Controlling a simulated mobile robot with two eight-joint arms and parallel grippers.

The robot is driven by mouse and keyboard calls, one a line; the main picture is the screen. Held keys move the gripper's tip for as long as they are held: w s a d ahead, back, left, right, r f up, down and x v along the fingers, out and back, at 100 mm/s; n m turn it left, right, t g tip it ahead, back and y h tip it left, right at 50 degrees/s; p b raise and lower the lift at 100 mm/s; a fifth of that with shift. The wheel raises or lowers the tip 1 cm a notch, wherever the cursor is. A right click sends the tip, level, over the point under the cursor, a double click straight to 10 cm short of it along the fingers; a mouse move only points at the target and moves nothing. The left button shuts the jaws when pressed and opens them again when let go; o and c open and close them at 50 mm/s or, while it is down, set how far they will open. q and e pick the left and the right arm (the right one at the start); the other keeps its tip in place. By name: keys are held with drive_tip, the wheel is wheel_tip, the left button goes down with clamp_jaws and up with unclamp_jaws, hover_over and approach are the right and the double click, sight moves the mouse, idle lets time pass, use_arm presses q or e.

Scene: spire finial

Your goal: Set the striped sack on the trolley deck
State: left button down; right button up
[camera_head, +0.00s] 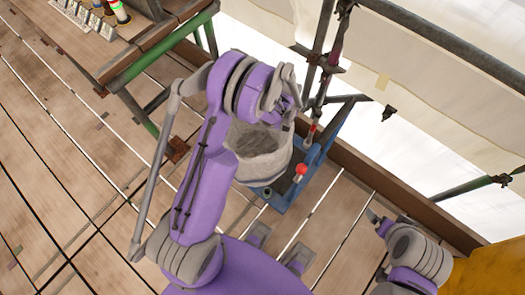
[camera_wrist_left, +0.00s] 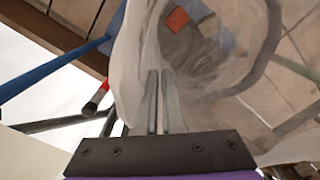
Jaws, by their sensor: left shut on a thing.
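In the left wrist view the pale wall of the sack (camera_wrist_left: 135,50) surrounds an opening with an orange-red patch inside. The blue trolley (camera_head: 285,190) shows beside and below the sack, its deck mostly hidden. I cannot tell whether the sack touches the deck. My right gripper (camera_head: 374,217) is at the lower right, away from the sack, its opening unclear.
Scaffold poles (camera_head: 425,32) and pale sheeting (camera_head: 450,110) line the right side, above a wooden toe board (camera_head: 405,205). A bench with a green rail (camera_head: 160,50) holds small items at the upper left. A red-knobbed lever (camera_head: 301,170) stands by the trolley.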

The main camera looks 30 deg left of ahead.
use_arm(q)
drive_tip(key=w+a+f+n+b, duration=0.2)
drive_tip(key=a+n+b, duration=0.4)
drive_tip(key=a+n, duration=0.65)
drive_tip(key=w+a+f+n+b, duration=0.2)
drive_tip(key=a+n+b, duration=0.4)
drive_tip(key=a+n, duration=0.65)
wheel_tip(320, 180, down, 10)
drive_tip(key=d+n, duration=0.2)
drive_tip(key=shift+w+b, duration=0.15)
drive_tip(key=shift+b, duration=0.3)
drive_tip(key=shift+d, duration=0.1)
drive_tip(key=shift+f, duration=0.1)
drive_tip(key=c, duration=1)
unclamp_jaws()
